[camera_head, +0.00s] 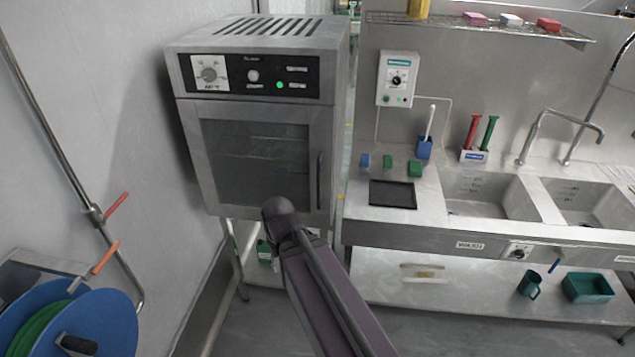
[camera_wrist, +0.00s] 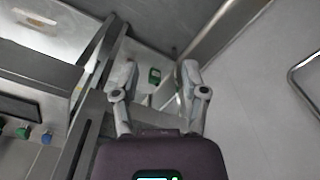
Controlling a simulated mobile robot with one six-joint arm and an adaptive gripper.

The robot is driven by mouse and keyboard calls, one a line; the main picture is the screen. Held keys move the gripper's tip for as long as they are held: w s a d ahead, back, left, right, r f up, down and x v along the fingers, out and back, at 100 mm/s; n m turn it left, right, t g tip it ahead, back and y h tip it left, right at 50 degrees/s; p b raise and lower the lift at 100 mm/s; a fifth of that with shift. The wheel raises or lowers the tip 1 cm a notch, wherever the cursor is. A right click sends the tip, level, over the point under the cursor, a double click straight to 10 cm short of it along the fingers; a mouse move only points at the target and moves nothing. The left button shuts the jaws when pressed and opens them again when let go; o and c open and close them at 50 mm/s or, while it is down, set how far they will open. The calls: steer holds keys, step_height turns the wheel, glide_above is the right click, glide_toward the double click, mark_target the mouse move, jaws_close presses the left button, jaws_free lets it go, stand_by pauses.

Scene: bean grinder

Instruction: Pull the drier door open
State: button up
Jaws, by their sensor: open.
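The drier (camera_head: 258,110) is a grey steel cabinet on legs at the left in the head view. Its dark glass door (camera_head: 250,160) looks shut, with an upright bar handle (camera_head: 319,180) at the door's right edge. My arm reaches up in front of the door's lower right part, and its wrist end hides a bit of the lower frame. My gripper fingers are hidden in the head view. In the wrist view my gripper (camera_wrist: 156,82) is open, its two fingers apart with nothing held between them. I cannot clearly make out the door handle in the wrist view.
A steel counter (camera_head: 362,205) with sinks stands right of the drier, with a black tray (camera_head: 393,194) and small blue and green items near its left end. A blue hose reel (camera_head: 110,320) is at lower left. A green container (camera_head: 264,250) is below the drier.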

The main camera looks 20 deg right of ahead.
steer(key=m+t+h+b, duration=0.7)
steer(key=m+h+b, duration=0.6)
steer(key=h+b, duration=0.4)
glide_toward(319, 181)
steer(key=a, duration=0.3)
steer(key=shift+s+a+f, duration=0.15)
steer(key=shift+s, duration=0.2)
steer(key=x, duration=1.4)
steer(key=shift+f, duration=0.25)
